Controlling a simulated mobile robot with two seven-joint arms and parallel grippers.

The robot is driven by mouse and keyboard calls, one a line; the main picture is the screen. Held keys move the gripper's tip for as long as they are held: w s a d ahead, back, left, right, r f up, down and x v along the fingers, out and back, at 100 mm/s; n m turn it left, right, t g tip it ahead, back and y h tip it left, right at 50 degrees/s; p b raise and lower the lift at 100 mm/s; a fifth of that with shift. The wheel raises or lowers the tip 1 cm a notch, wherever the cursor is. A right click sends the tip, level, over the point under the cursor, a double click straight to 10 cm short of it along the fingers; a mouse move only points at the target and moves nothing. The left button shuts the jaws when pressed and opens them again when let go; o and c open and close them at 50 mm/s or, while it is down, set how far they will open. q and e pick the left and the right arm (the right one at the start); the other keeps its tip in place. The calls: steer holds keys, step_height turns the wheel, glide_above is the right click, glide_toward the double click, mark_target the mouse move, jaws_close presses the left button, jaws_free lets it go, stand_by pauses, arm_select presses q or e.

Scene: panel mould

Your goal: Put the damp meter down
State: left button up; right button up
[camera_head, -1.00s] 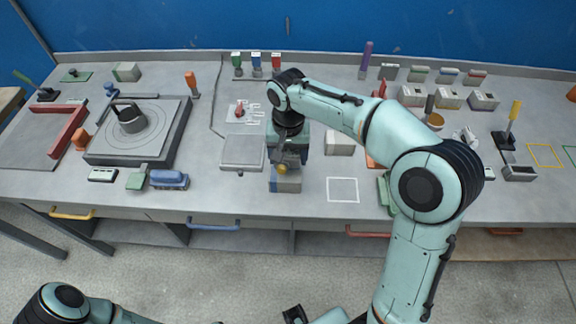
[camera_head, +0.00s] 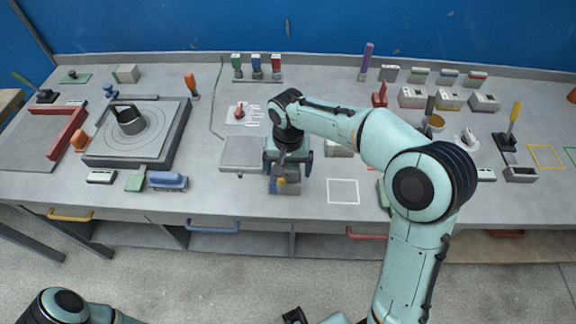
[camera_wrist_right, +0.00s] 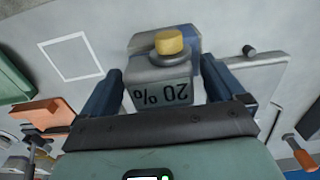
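The damp meter is a grey block with a yellow knob and a "20 %" display, and it shows in the right wrist view (camera_wrist_right: 160,88). In the head view the meter (camera_head: 286,187) is at the front of the bench, left of a white square outline (camera_head: 342,190) and outside it. My right gripper (camera_head: 288,170) is above the meter, with its two dark blue fingers spread on either side of it. The fingers look open, with the meter between them. The meter's underside is hidden. My left gripper is out of view; only part of that arm shows at lower left.
A flat grey plate (camera_head: 242,152) lies just left of the meter. Coloured boxes (camera_head: 448,101) stand at back right. The white square is empty.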

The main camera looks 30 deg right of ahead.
steer(key=shift+r, duration=0.15)
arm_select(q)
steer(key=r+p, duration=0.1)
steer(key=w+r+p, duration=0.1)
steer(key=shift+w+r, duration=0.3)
arm_select(e)
step_height(320, 180, up, 12)
stand_by(0.4)
